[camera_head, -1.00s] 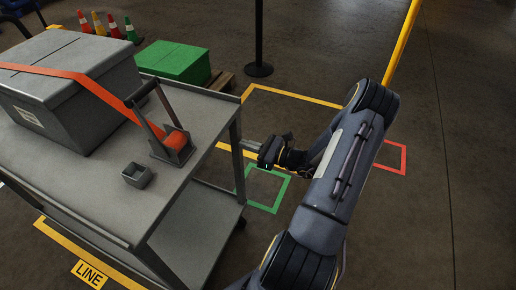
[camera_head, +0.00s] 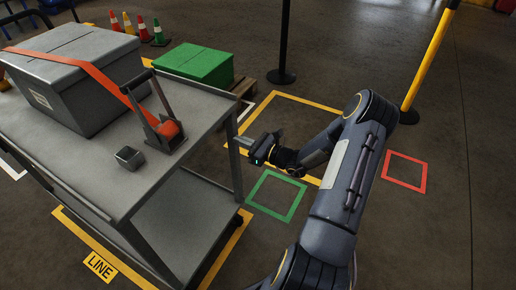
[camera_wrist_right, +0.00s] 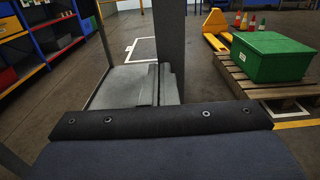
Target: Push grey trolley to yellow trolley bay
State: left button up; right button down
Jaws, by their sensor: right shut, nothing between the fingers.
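The grey trolley (camera_head: 190,150) fills the left of the head view and carries a grey box (camera_head: 85,80) under an orange strap. A yellow floor outline (camera_head: 310,103), which looks like a bay, lies to its right. Another yellow outline (camera_head: 75,228), marked LINE, runs around the trolley's near side. My right gripper (camera_head: 243,141) is shut and empty beside the trolley's right corner post (camera_head: 236,158); I cannot tell whether they touch. In the wrist view, a grey post (camera_wrist_right: 170,40) rises just ahead of the gripper. My left gripper is not in view.
A green box (camera_head: 195,63) stands on a pallet behind the trolley, with small cones (camera_head: 140,28) beyond. A black post (camera_head: 283,45) and a yellow pole (camera_head: 430,60) stand farther back. Green (camera_head: 276,195) and red (camera_head: 405,172) squares mark clear floor.

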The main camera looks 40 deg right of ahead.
jog(key=b+x, duration=0.1)
jog(key=x, duration=0.7)
jog(key=shift+w, duration=0.25)
jog(key=shift+a+f, duration=0.1)
